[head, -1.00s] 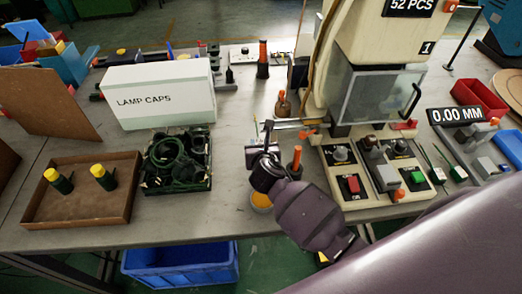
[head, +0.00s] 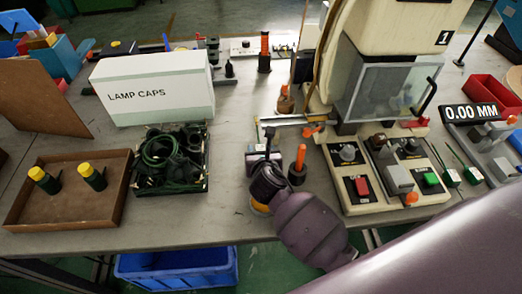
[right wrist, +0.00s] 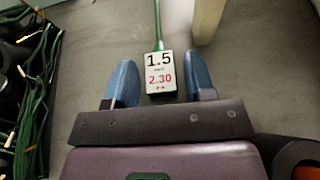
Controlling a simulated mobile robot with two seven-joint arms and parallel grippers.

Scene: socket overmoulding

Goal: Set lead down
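The lead shows in the right wrist view as a dark block (right wrist: 160,86) with a white label reading 1.5 and 2.30, and a green cable (right wrist: 157,25) running away from it. My right gripper (right wrist: 161,84) has its two blue fingers apart, one on each side of the block, with a visible gap on both sides. The block appears to be at or near the grey bench top; exact contact cannot be told. In the head view my right gripper (head: 263,152) is low over the bench, left of the machine, and the lead is mostly hidden there. My left gripper is out of view.
A crate of dark green leads (head: 204,186) stands left of the gripper. A brown tray (head: 75,219) with yellow-topped pieces is farther left. The LAMP CAPS box (head: 150,92) is behind. The machine's control base (head: 345,205) and an orange-handled tool (head: 299,160) are close on the right.

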